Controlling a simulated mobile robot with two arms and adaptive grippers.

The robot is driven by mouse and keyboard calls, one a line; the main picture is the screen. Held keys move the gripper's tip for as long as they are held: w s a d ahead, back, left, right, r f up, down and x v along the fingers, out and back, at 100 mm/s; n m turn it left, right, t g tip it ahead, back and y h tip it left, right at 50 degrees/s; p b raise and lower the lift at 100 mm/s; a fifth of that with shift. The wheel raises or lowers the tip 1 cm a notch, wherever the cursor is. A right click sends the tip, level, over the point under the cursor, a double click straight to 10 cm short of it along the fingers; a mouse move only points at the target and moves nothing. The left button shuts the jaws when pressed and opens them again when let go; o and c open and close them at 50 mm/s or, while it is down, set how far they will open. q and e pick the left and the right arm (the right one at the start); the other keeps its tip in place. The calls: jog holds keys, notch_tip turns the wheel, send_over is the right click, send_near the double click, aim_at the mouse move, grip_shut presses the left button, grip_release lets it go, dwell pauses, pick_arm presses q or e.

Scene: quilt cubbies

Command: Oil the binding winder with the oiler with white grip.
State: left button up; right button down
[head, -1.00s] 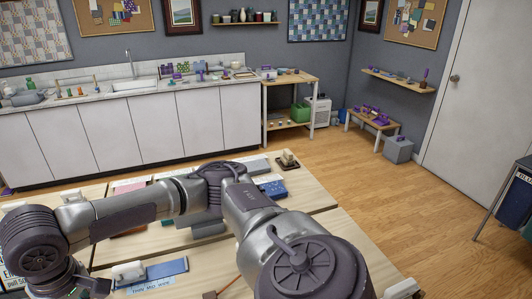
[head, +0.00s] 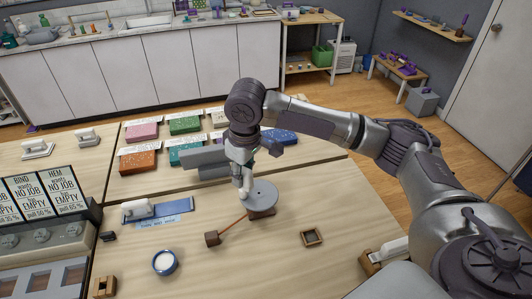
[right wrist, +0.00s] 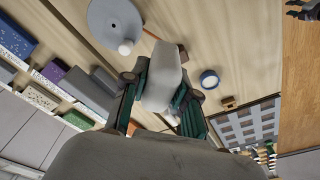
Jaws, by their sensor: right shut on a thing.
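The binding winder is a grey disc (head: 264,197) on a brown base, with an orange strip running from it to a small brown block (head: 212,238). In the right wrist view the disc (right wrist: 112,18) shows a white knob near its edge. My right gripper (head: 242,172) is just above the disc's left rim, pointing down. In the right wrist view its dark green fingers (right wrist: 164,98) are shut on a pale, white-grey body (right wrist: 163,75), apparently the oiler's grip. Its tip is hidden, so contact cannot be told. A dark piece at that view's top right, seemingly my left gripper (right wrist: 303,12), is cut off.
A blue-rimmed round tin (head: 165,262) and a blue strip with a white tool (head: 139,208) are left of the winder. Coloured fabric blocks (head: 186,124) stand behind. A job-sign rack (head: 40,205) is at far left.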

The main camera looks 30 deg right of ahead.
jog(key=w+d+f+n+y, duration=0.1)
jog(key=w+d+f+n, duration=0.5)
jog(key=w+d+n, duration=0.1)
jog(key=d+n+p, duration=0.1)
jog(key=n, duration=0.1)
jog(key=shift+n+g, duration=0.4)
jog(key=shift+w, duration=0.1)
jog(key=shift+d+f+b, duration=0.1)
jog(key=shift+f+b, duration=0.5)
jog(key=shift+f, duration=2.2)
